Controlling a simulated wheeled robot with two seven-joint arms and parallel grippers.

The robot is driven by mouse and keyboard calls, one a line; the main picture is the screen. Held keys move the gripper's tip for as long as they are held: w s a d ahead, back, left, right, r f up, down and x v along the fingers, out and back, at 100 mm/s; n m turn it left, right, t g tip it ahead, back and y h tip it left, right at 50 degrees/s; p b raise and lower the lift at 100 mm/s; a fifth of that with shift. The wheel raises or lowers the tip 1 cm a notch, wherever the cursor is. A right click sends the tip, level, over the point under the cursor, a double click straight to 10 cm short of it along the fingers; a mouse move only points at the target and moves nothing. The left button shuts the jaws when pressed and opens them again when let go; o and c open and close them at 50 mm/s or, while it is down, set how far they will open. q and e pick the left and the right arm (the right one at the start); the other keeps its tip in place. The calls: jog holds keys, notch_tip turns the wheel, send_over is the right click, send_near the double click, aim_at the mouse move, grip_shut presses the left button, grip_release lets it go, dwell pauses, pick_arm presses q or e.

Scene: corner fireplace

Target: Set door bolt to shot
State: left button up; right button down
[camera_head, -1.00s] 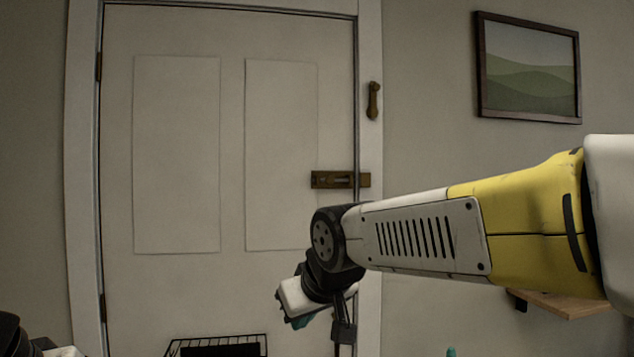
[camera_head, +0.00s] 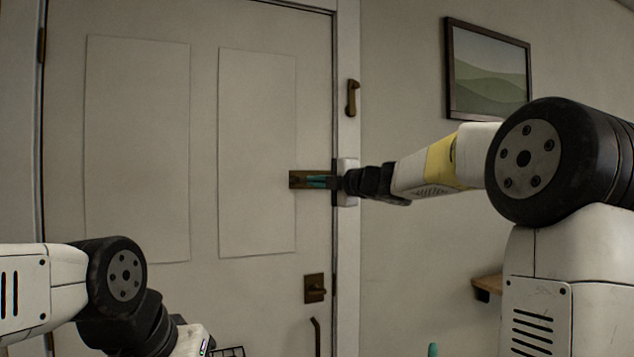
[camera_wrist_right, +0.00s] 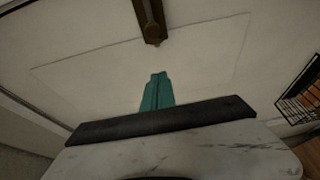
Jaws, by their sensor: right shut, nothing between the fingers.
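The brass door bolt (camera_head: 297,180) is mounted near the right edge of the pale panelled door (camera_head: 258,285). My right gripper (camera_head: 318,182) reaches in from the right, and its teal fingers overlap the bolt in the head view, hiding its right part and its bar. In the right wrist view the fingers (camera_wrist_right: 157,92) are together and empty. The bolt (camera_wrist_right: 151,22) shows beyond their tips, with bare door visible between; contact is not evident. How far the bolt is slid cannot be told. My left gripper (camera_head: 195,343) is at the bottom edge, its fingers out of frame.
A brass latch plate (camera_head: 314,288) sits lower on the door, above a curved handle (camera_head: 317,335). A brass fitting (camera_head: 352,98) is on the door frame. A framed picture (camera_head: 488,70) and a wooden shelf (camera_head: 488,286) are at right. A wire basket (camera_wrist_right: 300,95) shows in the wrist view.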

jog(key=x, duration=1)
jog(key=shift+w+d, duration=0.3)
jog(key=shift+d, duration=0.6)
jog(key=shift+w+d, duration=0.25)
jog(key=shift+d, duration=0.65)
jog(key=shift+d, duration=0.1)
jog(key=shift+w+d, duration=0.25)
jog(key=shift+d, duration=0.4)
jog(key=shift+w+d, duration=0.2)
jog(key=shift+d, duration=0.5)
jog(key=shift+w+d, duration=0.25)
jog(key=shift+d, duration=0.4)
jog(key=s+a, duration=0.2)
jog(key=a, duration=0.3)
jog(key=v, duration=1)
jog(key=shift+w+d, duration=0.3)
jog(key=shift+d, duration=0.1)
